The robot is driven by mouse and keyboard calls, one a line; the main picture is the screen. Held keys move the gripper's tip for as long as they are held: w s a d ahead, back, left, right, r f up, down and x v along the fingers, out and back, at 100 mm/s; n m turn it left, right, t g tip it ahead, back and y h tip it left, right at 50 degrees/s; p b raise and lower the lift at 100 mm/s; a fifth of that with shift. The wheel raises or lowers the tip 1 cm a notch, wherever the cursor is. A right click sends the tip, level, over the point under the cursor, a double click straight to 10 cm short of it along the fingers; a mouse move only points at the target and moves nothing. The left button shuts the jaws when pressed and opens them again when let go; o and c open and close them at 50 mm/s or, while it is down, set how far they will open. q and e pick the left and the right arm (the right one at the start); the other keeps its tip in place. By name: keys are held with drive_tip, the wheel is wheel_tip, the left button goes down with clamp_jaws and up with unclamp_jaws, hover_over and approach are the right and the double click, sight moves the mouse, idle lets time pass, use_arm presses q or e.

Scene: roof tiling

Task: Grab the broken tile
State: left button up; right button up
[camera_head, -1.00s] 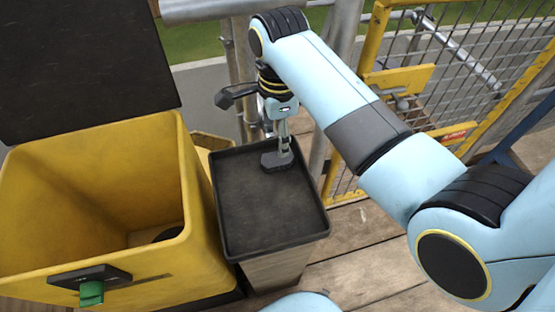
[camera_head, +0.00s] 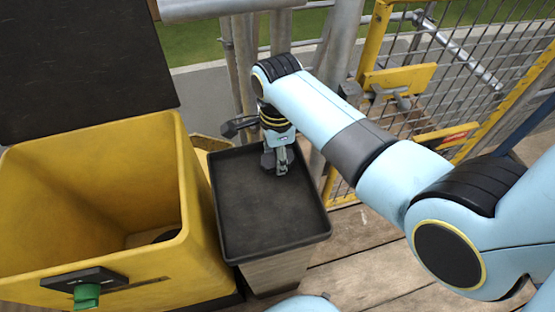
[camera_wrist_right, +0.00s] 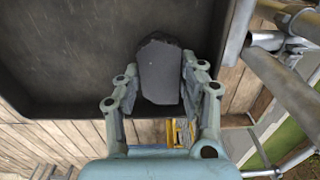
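The broken tile (camera_wrist_right: 160,72) is a dark grey piece at the far end of the black tray (camera_head: 275,237). In the right wrist view it lies between the two fingers of my right gripper (camera_wrist_right: 160,68), close to both. Whether the fingers press on it is unclear. In the head view the tile (camera_head: 267,160) shows just left of the right gripper's fingers (camera_head: 283,167), which partly hide it. The right gripper is low in the tray, near its far wall. My left gripper is not in view.
Scaffold poles (camera_head: 335,50) and a yellow-framed mesh gate (camera_head: 450,60) are behind. Wooden planks (camera_head: 365,245) lie to the right.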

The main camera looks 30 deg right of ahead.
drive_tip(key=c, duration=0.7)
